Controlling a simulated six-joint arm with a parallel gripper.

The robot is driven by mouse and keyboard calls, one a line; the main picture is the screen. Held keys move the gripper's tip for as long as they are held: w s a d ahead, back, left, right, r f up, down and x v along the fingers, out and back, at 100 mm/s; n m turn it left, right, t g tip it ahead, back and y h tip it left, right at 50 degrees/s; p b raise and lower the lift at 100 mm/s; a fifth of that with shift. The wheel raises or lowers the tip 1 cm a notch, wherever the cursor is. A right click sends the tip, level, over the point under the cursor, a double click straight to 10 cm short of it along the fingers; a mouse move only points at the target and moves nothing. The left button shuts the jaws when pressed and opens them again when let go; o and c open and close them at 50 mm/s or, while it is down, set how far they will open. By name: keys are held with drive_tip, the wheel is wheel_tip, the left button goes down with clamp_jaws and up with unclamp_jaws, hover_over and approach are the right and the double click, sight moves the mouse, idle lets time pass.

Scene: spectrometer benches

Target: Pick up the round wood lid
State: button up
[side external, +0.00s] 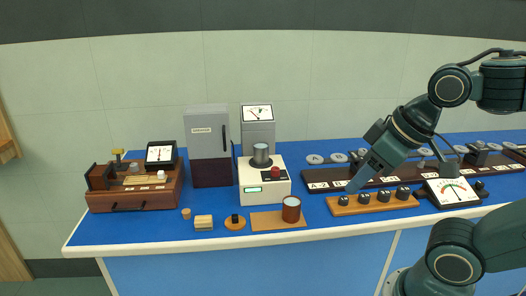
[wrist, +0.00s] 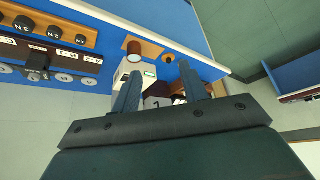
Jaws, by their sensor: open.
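The round wood lid (side external: 235,223) is a small flat wooden disc with a black knob on top. It lies on the blue bench near the front edge, between a small wooden block and a flat wooden board. It also shows in the wrist view (wrist: 169,58), just beyond my fingertips and nearer the right one. My gripper (side external: 353,187) is well to the right of the lid in the side view, above the bar with black knobs. In the wrist view its two fingers (wrist: 160,68) are apart with nothing held between them.
A brown cylinder (side external: 291,209) stands on the wooden board (side external: 265,222) right of the lid. The wooden block (side external: 203,222) and a small cork-like piece (side external: 186,213) are left of it. A white instrument (side external: 264,190) stands behind. The bar with black knobs (side external: 372,208) is below my gripper.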

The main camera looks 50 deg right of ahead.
drive_tip(key=shift+w, duration=0.1)
drive_tip(key=w+f+n+g+y, duration=0.15)
drive_tip(key=w+n, duration=0.35)
drive_tip(key=w, duration=1)
drive_tip(key=w+d+f+n+y, duration=0.1)
drive_tip(key=w+d+f+n, duration=0.2)
drive_tip(key=w+f, duration=0.7)
drive_tip(key=w+n+g, duration=0.1)
drive_tip(key=w, duration=0.2)
drive_tip(key=shift+w+d+f+y, duration=0.15)
drive_tip(key=shift+d+f+y, duration=0.1)
drive_tip(key=shift+f+y, duration=0.1)
approach(235, 220)
drive_tip(key=shift+w+a+f, duration=0.1)
drive_tip(key=shift+w+f, duration=0.5)
drive_tip(key=shift+f, duration=0.2)
drive_tip(key=shift+w+a+f, duration=0.1)
drive_tip(key=shift+f, duration=0.25)
drive_tip(key=shift+f, duration=0.1)
